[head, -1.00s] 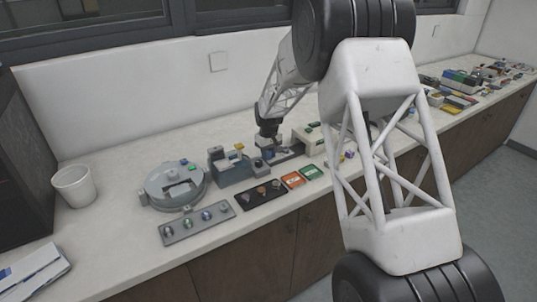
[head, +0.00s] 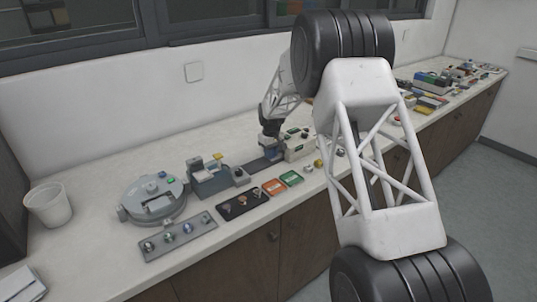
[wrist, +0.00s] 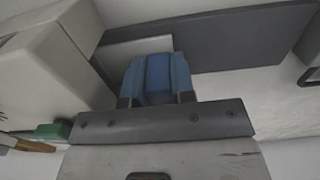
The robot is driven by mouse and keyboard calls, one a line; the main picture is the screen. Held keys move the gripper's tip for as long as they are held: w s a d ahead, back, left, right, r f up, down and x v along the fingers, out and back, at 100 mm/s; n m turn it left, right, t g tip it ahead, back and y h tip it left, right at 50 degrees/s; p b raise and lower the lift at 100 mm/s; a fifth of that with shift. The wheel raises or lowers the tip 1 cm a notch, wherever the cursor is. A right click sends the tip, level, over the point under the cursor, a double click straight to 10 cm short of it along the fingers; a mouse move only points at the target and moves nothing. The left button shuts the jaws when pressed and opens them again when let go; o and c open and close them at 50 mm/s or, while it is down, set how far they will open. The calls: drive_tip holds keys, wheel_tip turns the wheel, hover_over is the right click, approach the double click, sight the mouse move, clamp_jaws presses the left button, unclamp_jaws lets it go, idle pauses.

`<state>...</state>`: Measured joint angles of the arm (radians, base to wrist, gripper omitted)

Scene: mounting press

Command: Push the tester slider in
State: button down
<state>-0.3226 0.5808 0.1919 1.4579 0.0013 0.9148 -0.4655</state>
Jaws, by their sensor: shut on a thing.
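The tester slider is a blue block (wrist: 158,75) on a dark grey rail, seen in the wrist view. My gripper (wrist: 157,96) is shut on it, with one finger on each side. In the head view my gripper (head: 270,143) is low over the rail (head: 258,165), at its right end and close beside the pale tester box (head: 297,150). The box also fills the left of the wrist view (wrist: 40,75). The slider is largely hidden by my gripper in the head view. I cannot tell whether the slider touches the box.
Left of the rail stand a grey-blue block fixture (head: 210,183) and a round grey press (head: 150,200). A tray with several knobs (head: 178,236), a black tray (head: 240,206), an orange card (head: 273,187) and a green card (head: 291,178) lie in front. A white cup (head: 48,205) stands far left.

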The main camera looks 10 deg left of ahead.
drive_tip(key=c, duration=1.2)
unclamp_jaws()
drive_tip(key=shift+w+d+r, duration=0.1)
drive_tip(key=shift+w+d, duration=0.15)
drive_tip(key=shift+c, duration=0.2)
drive_tip(key=shift+s, duration=0.1)
drive_tip(key=shift+a, duration=0.1)
drive_tip(key=shift+r, duration=3.85)
drive_tip(key=shift+r, duration=0.1)
